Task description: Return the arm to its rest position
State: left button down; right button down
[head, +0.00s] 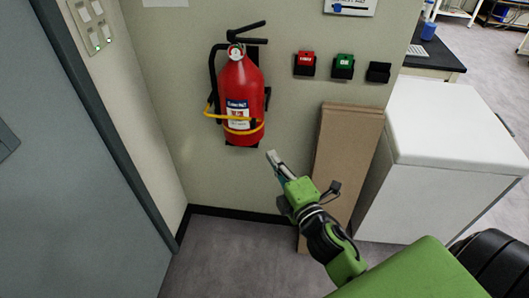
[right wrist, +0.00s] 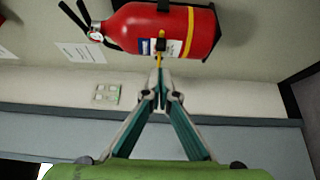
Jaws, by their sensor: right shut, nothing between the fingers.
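My right gripper (head: 271,155) is on its green arm in the middle of the head view, in front of the wall and below the fire extinguisher. In the right wrist view its two fingers (right wrist: 160,84) come together at the tips, shut with nothing between them. The red fire extinguisher (head: 241,98) hangs on the wall with a yellow strap around it. It also shows above the fingertips in the right wrist view (right wrist: 172,30). Whether the fingertips touch it I cannot tell; in the head view they look apart from it. My left gripper is not in view.
A grey door (head: 70,170) stands at the left. Brown cardboard (head: 345,150) leans on the wall beside a white cabinet (head: 455,125) at the right. Red (head: 305,62) and green (head: 343,64) switch boxes are on the wall. Bare floor (head: 225,255) lies below the extinguisher.

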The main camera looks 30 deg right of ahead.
jog(key=s+f+m+g, duration=0.2)
jog(key=s+f+g, duration=0.15)
jog(key=f, duration=0.85)
jog(key=s+f+m+g, duration=0.2)
jog(key=s+f+m, duration=0.15)
jog(key=f, duration=0.85)
jog(key=s+f+m+g, duration=0.2)
jog(key=s+f+g, duration=0.15)
jog(key=f, duration=0.85)
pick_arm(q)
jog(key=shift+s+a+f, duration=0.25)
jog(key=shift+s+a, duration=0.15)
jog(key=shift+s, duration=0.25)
pick_arm(e)
jog(key=s+f+m+g, duration=0.2)
jog(key=s+f, duration=0.5)
jog(key=s, duration=0.4)
jog(key=s+a+f+m+g, duration=0.1)
jog(key=s+f+m+g, duration=0.2)
jog(key=s+f, duration=0.5)
jog(key=s+a+f+m+g, duration=0.1)
jog(key=s+f, duration=0.6)
jog(key=s, duration=0.7)
jog(key=shift+f+m+g+y, duration=0.35)
jog(key=shift+m+g, duration=0.5)
jog(key=shift+g, duration=0.15)
